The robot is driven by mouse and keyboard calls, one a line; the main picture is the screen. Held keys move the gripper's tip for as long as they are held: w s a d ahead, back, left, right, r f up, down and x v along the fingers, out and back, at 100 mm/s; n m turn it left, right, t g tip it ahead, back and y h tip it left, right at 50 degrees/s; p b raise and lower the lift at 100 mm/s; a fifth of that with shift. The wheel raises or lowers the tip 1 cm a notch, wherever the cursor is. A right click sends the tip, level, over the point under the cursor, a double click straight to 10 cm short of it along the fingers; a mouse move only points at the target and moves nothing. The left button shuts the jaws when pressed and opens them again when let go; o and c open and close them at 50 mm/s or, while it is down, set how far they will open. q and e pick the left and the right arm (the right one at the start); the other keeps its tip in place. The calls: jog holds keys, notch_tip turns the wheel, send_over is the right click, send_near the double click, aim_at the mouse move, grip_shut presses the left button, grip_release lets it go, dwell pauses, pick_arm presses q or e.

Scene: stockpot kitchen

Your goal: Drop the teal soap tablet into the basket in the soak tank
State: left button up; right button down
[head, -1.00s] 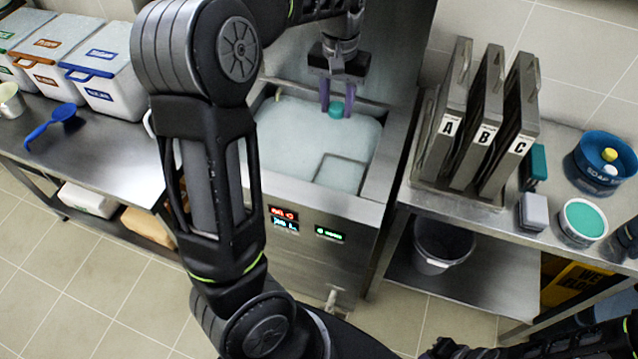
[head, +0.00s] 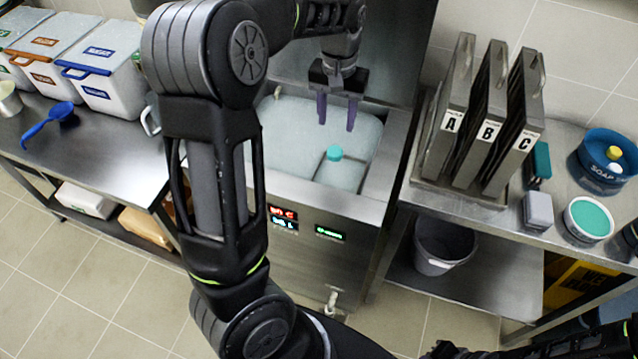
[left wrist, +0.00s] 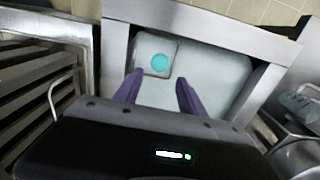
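The teal soap tablet (head: 334,153) is a small round disc, clear of my fingers and below them. In the left wrist view the tablet (left wrist: 160,62) shows inside the square outline of the basket (left wrist: 175,72). In the head view the basket (head: 345,178) is a square rim in the cloudy soak tank (head: 285,155), and the tablet shows at its far edge. I cannot tell whether the tablet is falling or resting. My left gripper (head: 337,112) is open and empty above the tank, its purple fingers apart and pointing down.
Racks marked A, B and C (head: 490,125) stand right of the tank. A blue soap tub (head: 605,165) and a teal-topped round tub (head: 588,218) are further right. White lidded bins (head: 105,75) and a blue scoop (head: 50,122) are on the left counter. The tank's metal rim surrounds the liquid.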

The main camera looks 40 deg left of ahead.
pick_arm(q)
jog(key=shift+o, duration=1.2)
notch_tip(320, 180, up, 8)
jog(key=b, duration=0.1)
jog(key=shift+f, duration=0.15)
